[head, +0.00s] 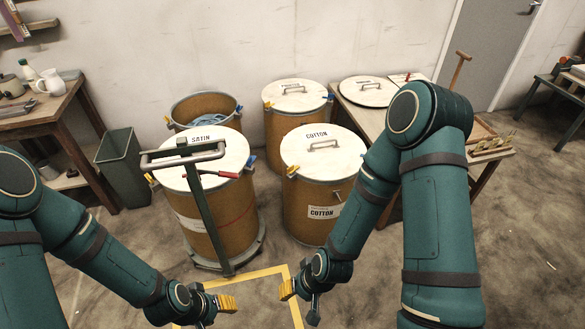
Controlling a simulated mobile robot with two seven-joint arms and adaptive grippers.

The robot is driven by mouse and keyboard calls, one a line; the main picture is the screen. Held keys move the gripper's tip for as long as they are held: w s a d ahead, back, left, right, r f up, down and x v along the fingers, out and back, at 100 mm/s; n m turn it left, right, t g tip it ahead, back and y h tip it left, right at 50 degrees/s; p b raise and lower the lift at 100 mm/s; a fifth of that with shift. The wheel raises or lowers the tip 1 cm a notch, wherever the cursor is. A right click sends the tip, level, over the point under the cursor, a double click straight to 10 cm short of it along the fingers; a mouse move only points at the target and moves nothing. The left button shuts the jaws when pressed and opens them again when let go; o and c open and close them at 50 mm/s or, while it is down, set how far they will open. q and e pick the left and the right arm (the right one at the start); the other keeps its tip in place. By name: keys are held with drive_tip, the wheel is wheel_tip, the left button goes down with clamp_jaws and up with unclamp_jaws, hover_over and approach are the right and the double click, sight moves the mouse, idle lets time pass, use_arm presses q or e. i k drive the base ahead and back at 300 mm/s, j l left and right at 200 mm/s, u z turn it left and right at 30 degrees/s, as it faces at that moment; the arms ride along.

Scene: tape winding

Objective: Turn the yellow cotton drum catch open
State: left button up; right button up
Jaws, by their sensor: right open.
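The cotton drum (312,200) is a brown drum with a white lid (332,158) marked COTTON, standing right of the satin drum. A yellow catch (292,171) sits on the left side of its rim, and whether it is turned is too small to tell. My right gripper (300,297) is open and appears empty, low in front of the cotton drum and well apart from the catch. My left gripper (222,303) has orange fingertips and is low in front of the satin drum. Whether its fingers are apart is unclear.
The satin drum (237,205) stands on a wheeled trolley with an upright handle (205,210) in front of it. An open drum (203,106) and another lidded drum (297,110) stand behind. A bin (122,165) is at left. A yellow floor outline (262,272) lies in front.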

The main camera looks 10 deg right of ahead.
sight(291, 169)
drive_tip(key=z, duration=0.6)
drive_tip(key=i+z, duration=0.1)
drive_tip(key=z, duration=0.25)
drive_tip(key=i+j+z, duration=0.1)
drive_tip(key=z, duration=0.25)
drive_tip(key=i+j+z, duration=0.1)
drive_tip(key=z, duration=0.25)
drive_tip(key=i+j, duration=0.25)
drive_tip(key=j, duration=0.15)
drive_tip(key=i+j, duration=0.3)
drive_tip(key=j, duration=0.1)
